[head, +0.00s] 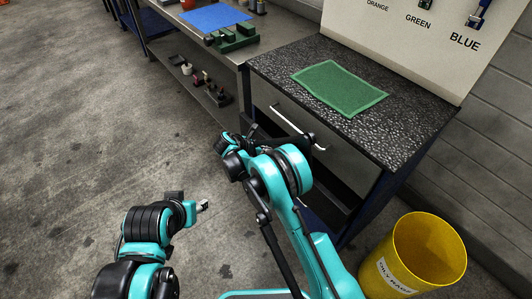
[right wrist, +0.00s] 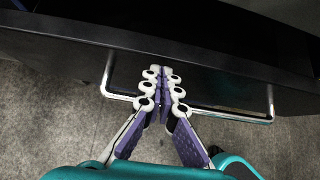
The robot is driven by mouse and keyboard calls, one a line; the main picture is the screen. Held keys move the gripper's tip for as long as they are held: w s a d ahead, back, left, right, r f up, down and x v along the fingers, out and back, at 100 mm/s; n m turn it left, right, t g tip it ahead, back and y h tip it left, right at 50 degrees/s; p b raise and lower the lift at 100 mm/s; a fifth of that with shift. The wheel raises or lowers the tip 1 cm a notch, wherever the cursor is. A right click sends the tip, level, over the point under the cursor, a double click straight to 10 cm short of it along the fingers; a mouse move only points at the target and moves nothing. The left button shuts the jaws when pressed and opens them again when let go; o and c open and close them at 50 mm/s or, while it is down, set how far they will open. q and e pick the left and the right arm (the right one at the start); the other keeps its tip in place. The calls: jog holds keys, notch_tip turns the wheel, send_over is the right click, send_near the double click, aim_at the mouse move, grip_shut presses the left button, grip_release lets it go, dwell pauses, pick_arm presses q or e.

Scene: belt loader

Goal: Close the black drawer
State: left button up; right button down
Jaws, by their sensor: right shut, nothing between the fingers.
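The black drawer (right wrist: 215,68) fills the upper part of the right wrist view, with a dark space behind its front's top edge, so it appears open. Its silver bar handle (right wrist: 235,115) spans the front; it also shows in the head view (head: 299,125) below the speckled black worktop. My right gripper (right wrist: 161,75) is shut and empty, its fingertips over the drawer front between the handle's ends. I cannot tell whether they touch it. In the head view the right arm partly hides the drawer. My left gripper (head: 203,206) is away from the drawer, over the floor; its jaws are too small to read.
A green mat (head: 340,87) lies on the worktop (head: 386,130). A yellow bin (head: 415,255) stands at the lower right, beside the cabinet. A metal bench (head: 170,32) with a blue mat (head: 215,17) stands at the back. The floor at left is clear.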

pick_arm(q)
jog(key=shift+a, duration=0.1)
pick_arm(e)
jog(key=w+d, duration=0.5)
jog(key=d, duration=0.1)
jog(key=shift+d, duration=0.35)
jog(key=shift+r, duration=0.15)
jog(key=shift+s, duration=0.1)
